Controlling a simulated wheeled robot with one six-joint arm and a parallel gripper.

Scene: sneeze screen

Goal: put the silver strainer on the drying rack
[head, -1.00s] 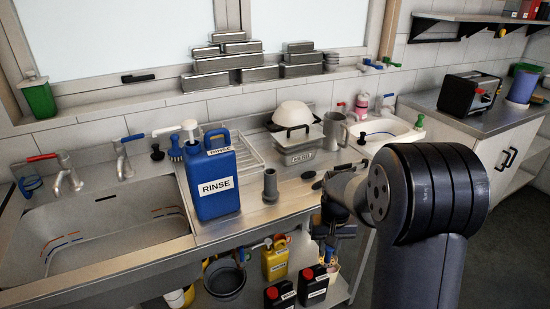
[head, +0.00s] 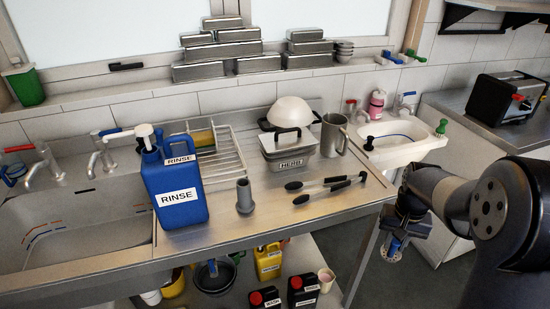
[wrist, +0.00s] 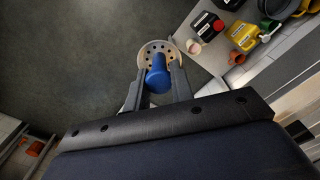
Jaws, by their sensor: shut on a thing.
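My gripper (head: 408,222) is past the counter's right end, over the floor, at the right of the head view. It is shut on a blue handle with a round, perforated, pale metal disc, which looks like the strainer (head: 391,254). In the wrist view, the disc (wrist: 148,51) lies beyond the blue handle, between the gripper's fingers (wrist: 157,80). The handle is partly hidden by the fingers in the head view. The wire drying rack (head: 229,158) stands on the counter behind the blue rinse jug, with a yellow item at its back left.
The blue rinse jug (head: 177,190) stands before the rack and hides part of it.

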